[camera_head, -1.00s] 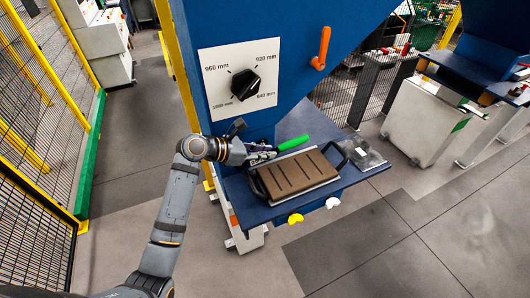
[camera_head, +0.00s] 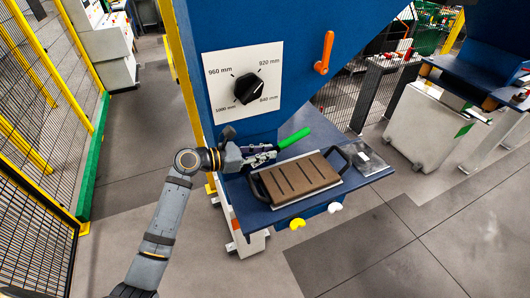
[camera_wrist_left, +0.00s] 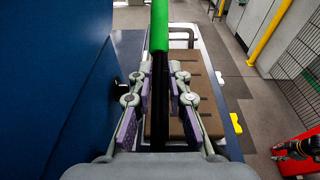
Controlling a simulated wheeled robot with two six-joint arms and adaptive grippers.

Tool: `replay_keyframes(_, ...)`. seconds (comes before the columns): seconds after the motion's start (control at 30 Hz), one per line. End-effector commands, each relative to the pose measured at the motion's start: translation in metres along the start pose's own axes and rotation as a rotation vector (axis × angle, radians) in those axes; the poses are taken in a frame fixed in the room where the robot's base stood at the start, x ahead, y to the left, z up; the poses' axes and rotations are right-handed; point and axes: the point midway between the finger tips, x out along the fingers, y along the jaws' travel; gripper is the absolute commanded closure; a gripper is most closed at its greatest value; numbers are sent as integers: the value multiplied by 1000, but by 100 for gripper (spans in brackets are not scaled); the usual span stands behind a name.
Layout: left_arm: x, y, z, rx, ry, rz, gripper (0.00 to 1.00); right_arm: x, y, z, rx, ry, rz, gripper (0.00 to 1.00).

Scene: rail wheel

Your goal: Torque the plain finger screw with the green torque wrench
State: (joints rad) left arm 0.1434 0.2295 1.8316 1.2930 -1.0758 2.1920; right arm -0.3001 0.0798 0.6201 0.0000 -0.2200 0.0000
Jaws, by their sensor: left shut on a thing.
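The green torque wrench shows its green handle (camera_head: 294,138) at the back of the blue shelf, pointing up and right. In the left wrist view its green grip (camera_wrist_left: 159,28) is at the top and its dark shaft (camera_wrist_left: 160,100) runs down between the fingers. My left gripper (camera_head: 268,154) is shut on the wrench beside the blue machine. Its fingers (camera_wrist_left: 160,88) flank the shaft. The wrench's far end is hidden. I cannot make out the plain finger screw for certain.
A brown slotted plate (camera_head: 299,178) with dark handles lies on the blue shelf (camera_head: 355,180), close to the gripper. A grey block (camera_head: 367,160) stands at the shelf's right. Yellow (camera_head: 297,223) and white (camera_head: 335,207) knobs sit under the front edge. A black dial (camera_head: 248,88) is above.

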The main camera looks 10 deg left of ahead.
Motion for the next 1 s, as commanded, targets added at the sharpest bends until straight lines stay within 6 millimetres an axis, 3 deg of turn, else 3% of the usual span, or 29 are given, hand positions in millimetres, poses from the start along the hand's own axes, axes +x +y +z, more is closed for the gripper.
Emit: replay_keyframes(1.0, 2, 12, 2, 2, 13, -1, 100, -2, 0, 0, 0, 0, 0, 58)
